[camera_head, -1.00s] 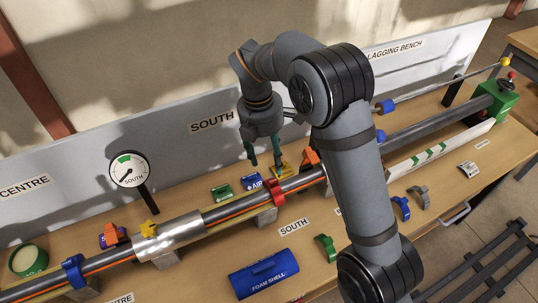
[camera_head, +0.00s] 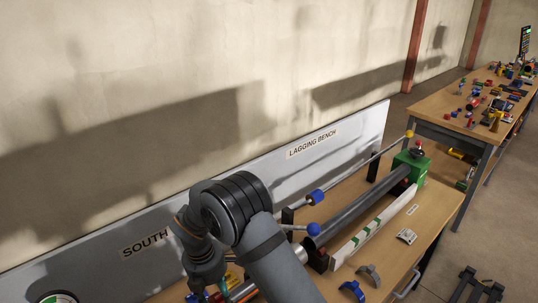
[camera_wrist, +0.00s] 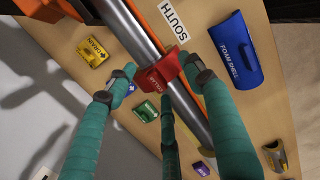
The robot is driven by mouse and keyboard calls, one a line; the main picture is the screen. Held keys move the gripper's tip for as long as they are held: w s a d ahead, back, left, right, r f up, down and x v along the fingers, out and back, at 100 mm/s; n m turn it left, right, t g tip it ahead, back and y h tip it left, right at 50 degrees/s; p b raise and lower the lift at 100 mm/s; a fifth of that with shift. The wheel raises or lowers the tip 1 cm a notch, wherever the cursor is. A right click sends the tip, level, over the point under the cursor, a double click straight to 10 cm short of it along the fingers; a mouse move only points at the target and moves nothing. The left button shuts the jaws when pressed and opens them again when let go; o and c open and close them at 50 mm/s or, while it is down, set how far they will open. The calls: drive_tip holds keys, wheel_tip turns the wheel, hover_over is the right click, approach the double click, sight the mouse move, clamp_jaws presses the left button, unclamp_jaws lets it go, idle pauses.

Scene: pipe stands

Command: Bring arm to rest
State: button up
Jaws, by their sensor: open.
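My arm rises from the bottom of the head view, with my gripper (camera_head: 207,296) partly cut off at the lower edge near the SOUTH sign. In the wrist view my gripper (camera_wrist: 165,82) has its green fingers spread, with nothing held between them. Below them a grey pipe (camera_wrist: 190,118) with a red clamp (camera_wrist: 158,74) crosses the picture. The clamp appears between the fingertips; whether any finger touches it I cannot tell.
In the wrist view, a blue FOAM SHELL (camera_wrist: 235,50), a yellow DRAIN block (camera_wrist: 92,52) and a green block (camera_wrist: 146,110) lie around the pipe. In the head view, a backboard (camera_head: 330,140) stands behind the bench, and another cluttered table (camera_head: 440,105) is at far right.

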drive_tip(key=shift+d+f, duration=0.1)
drive_tip(key=shift+f, duration=0.35)
drive_tip(key=shift+r, duration=0.3)
